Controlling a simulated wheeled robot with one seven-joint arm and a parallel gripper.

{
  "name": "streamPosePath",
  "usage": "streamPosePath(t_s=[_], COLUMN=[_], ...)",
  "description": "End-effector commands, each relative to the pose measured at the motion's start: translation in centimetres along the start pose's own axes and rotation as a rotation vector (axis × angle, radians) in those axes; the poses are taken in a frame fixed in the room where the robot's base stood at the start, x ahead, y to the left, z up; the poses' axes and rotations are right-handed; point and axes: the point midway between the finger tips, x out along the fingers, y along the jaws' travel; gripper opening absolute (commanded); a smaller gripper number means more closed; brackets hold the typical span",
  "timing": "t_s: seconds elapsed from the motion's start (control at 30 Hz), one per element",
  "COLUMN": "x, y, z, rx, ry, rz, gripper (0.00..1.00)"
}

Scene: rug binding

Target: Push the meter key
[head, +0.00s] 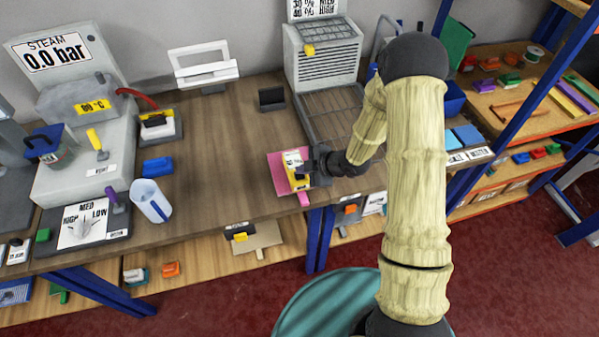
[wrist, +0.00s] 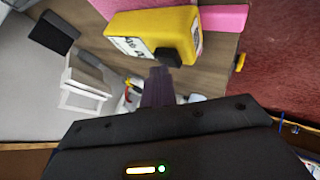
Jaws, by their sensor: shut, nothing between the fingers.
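The yellow meter (head: 301,184) sits on a pink sheet (head: 275,180) near the front edge of the wooden bench. In the wrist view the meter (wrist: 150,22) shows a white display face with dark print. A black block (wrist: 175,57), which looks like its key, stands out from the meter at the end of that face. My gripper (head: 309,167) is at the meter's right side in the head view. In the wrist view my gripper's shut fingers (wrist: 160,74) are empty, and their tips lie close to the black block. I cannot tell whether they touch it.
A wire rack (head: 335,112) and a grey vented unit (head: 325,62) stand behind the meter. A black block (head: 271,98) stands on the bench. A clear jug (head: 151,200) and a blue block (head: 158,166) are to the left. The bench (head: 225,165) between is bare.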

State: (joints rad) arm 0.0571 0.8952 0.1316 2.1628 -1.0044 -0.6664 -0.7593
Motion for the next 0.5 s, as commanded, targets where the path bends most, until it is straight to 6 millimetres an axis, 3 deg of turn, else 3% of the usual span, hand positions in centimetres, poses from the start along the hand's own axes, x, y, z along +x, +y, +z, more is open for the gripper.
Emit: streamPosePath(t_s=[0.5], x=[-1.2], y=[0.9], z=[-0.9], rx=[0.001], ry=[-0.001], rz=[-0.001], gripper=[0.0])
